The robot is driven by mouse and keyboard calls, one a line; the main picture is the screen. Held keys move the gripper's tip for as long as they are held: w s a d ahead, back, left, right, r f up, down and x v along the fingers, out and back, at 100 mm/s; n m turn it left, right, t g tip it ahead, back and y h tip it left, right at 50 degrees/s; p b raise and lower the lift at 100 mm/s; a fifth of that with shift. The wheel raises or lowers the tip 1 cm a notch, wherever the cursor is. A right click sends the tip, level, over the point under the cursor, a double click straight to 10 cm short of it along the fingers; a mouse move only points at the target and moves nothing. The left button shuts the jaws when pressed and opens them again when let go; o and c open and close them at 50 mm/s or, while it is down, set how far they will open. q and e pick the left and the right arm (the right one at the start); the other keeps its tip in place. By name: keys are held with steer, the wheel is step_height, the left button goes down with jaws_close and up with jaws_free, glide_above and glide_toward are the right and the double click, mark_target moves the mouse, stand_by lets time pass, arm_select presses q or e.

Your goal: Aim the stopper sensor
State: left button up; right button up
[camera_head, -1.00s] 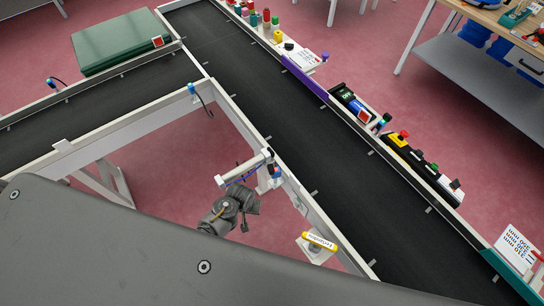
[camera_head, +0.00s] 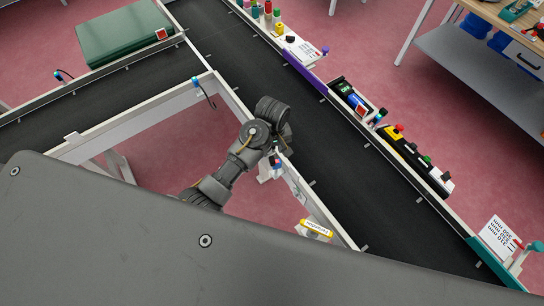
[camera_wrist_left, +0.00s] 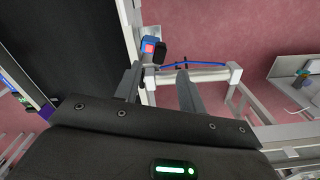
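The stopper sensor appears to be the small blue block with a red face and a black part (camera_wrist_left: 149,46) beside the conveyor rail in the left wrist view. In the head view a small blue and red piece (camera_head: 277,163) shows just below my wrist. My left gripper (camera_wrist_left: 160,69) is open and empty, its two fingers apart. The finger on the left points close to the sensor; I cannot tell whether they touch. A white bar with a blue cable (camera_wrist_left: 207,72) lies beyond the fingers. In the head view my wrist hides most of the fingers and the bar. My right gripper is not in view.
The black conveyor belt (camera_head: 335,155) runs alongside my left wrist, with a pale rail (camera_head: 315,208) between. A yellow-labelled block (camera_head: 316,229) sits on the near side. Button boxes (camera_head: 404,148) line the far rail. A green case (camera_head: 122,32) stands at the upper left.

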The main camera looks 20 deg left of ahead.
mark_target(272, 160)
arm_select(q)
step_height(272, 160, down, 7)
steer(key=shift+r+p, duration=0.1)
steer(key=shift+p, duration=0.4)
